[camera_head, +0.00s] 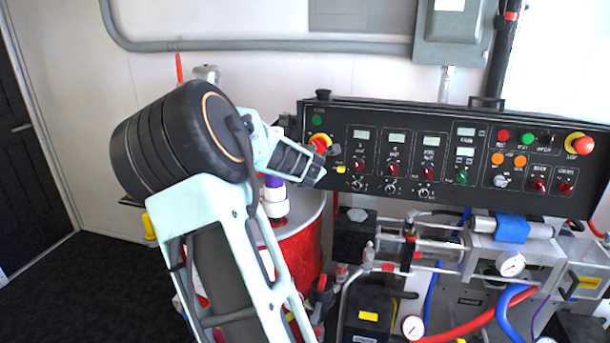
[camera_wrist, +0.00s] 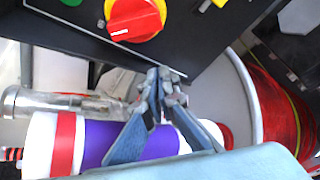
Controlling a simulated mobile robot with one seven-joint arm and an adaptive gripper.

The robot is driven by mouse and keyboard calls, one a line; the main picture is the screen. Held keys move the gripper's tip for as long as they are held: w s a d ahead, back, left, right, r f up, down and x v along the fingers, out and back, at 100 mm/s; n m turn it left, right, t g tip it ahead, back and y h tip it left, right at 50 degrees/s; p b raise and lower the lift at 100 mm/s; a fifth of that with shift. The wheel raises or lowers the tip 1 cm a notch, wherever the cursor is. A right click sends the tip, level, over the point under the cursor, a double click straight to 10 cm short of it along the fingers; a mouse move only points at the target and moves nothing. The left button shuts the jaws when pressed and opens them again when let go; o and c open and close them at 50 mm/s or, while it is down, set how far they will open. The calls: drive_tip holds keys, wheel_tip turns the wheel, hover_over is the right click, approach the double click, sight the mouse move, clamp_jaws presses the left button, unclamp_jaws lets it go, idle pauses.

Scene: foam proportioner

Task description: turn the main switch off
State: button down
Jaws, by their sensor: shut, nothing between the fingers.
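The main switch (camera_wrist: 134,18) is a red rotary knob on a yellow plate, at the top of the wrist view. In the head view the switch (camera_head: 320,141) sits at the left end of the black control panel (camera_head: 450,115), partly behind my gripper. A white mark shows on the knob's lower left part in the wrist view. My gripper (camera_wrist: 165,78) is shut and empty, with its fingertips at the panel's lower edge, below and to the right of the knob in that view. They look apart from the knob. In the head view my gripper (camera_head: 318,172) points at the panel's left end.
A green indicator (camera_wrist: 73,2) is beside the switch. Below the panel stand a red drum (camera_head: 300,262) with a grey lid and a white, purple and red cylinder (camera_wrist: 95,145). Pipes, gauges and hoses crowd the space below the panel. Open floor (camera_head: 80,285) lies at the left.

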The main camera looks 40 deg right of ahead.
drive_tip(key=b+v, duration=0.1)
drive_tip(key=v, duration=0.8)
drive_tip(key=shift+s, duration=0.25)
drive_tip(key=shift+r, duration=0.1)
